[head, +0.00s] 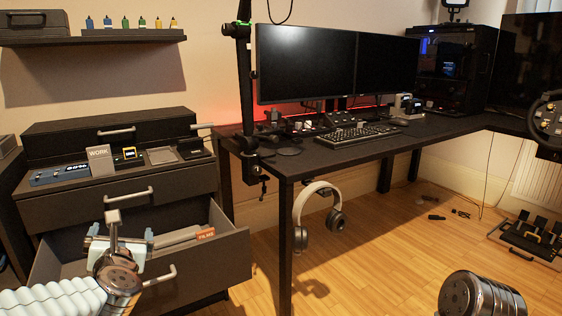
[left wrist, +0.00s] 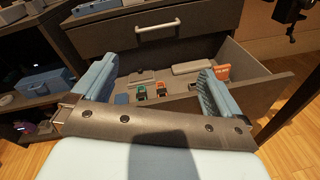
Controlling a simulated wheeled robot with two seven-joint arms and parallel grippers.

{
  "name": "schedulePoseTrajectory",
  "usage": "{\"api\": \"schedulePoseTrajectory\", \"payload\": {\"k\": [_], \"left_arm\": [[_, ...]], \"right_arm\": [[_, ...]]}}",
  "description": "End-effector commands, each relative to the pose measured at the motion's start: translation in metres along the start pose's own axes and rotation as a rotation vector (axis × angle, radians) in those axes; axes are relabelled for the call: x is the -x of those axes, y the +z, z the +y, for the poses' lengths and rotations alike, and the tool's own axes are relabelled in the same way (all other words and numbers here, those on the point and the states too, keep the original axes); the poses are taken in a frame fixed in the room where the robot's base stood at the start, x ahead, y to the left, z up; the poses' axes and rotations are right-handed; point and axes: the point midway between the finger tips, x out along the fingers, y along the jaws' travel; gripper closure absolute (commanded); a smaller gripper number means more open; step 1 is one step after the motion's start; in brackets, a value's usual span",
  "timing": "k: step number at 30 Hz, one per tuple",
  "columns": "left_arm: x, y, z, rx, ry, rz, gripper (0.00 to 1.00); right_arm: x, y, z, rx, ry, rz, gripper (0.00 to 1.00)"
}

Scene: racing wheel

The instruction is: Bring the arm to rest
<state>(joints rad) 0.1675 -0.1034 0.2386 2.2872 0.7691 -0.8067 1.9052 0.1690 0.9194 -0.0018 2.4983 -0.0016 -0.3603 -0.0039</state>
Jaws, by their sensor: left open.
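My left arm comes in from the lower left in the head view, and its gripper (head: 118,238) is in front of the open drawer (head: 215,262) of the dark cabinet. In the left wrist view the two blue fingers (left wrist: 155,88) stand wide apart with nothing between them. The open drawer (left wrist: 262,92) lies beyond the fingers, with several small items inside. A metal end of my right arm (head: 480,294) shows at the bottom right of the head view; its gripper is not visible.
A black desk (head: 340,152) with two monitors (head: 335,62) and a keyboard (head: 358,133) stands right of the cabinet. Headphones (head: 318,215) hang under it. Pedals (head: 532,238) stand on the floor at the right. The wooden floor (head: 390,245) in the middle is mostly clear.

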Motion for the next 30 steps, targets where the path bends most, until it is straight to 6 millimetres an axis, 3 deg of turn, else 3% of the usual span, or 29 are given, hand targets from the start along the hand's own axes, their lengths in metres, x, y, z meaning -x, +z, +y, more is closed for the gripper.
{"api": "schedulePoseTrajectory", "payload": {"k": [8,11,14,18,22,24,27,30], "left_arm": [[-0.018,-0.071,-0.071,-0.459,-0.224,0.09,0.0],[-0.018,-0.111,-0.106,-0.693,-0.361,0.107,0.0],[-0.006,-0.167,-0.15,-0.993,-0.565,0.095,0.0],[0.043,-0.262,-0.21,-1.458,-0.954,-0.041,0.0],[0.111,-0.339,-0.245,-1.787,-1.322,-0.307,0.0],[0.147,-0.369,-0.254,-1.899,-1.484,-0.482,0.0],[0.191,-0.399,-0.259,-1.989,-1.653,-0.717,0.0],[0.218,-0.416,-0.26,-2.024,-1.745,-0.88,0.0]], "right_arm": [[0.008,0.001,-0.005,0.003,-0.003,-0.003,0.57],[0.012,0.001,-0.007,0.004,-0.004,-0.004,0.57],[0.018,0.002,-0.01,0.006,-0.005,-0.006,0.57],[0.026,0.003,-0.016,0.009,-0.008,-0.01,0.57],[0.033,0.004,-0.02,0.011,-0.011,-0.013,0.57],[0.035,0.005,-0.022,0.013,-0.012,-0.014,0.57],[0.038,0.005,-0.024,0.014,-0.014,-0.016,0.57],[0.039,0.006,-0.025,0.015,-0.014,-0.016,0.57]]}}
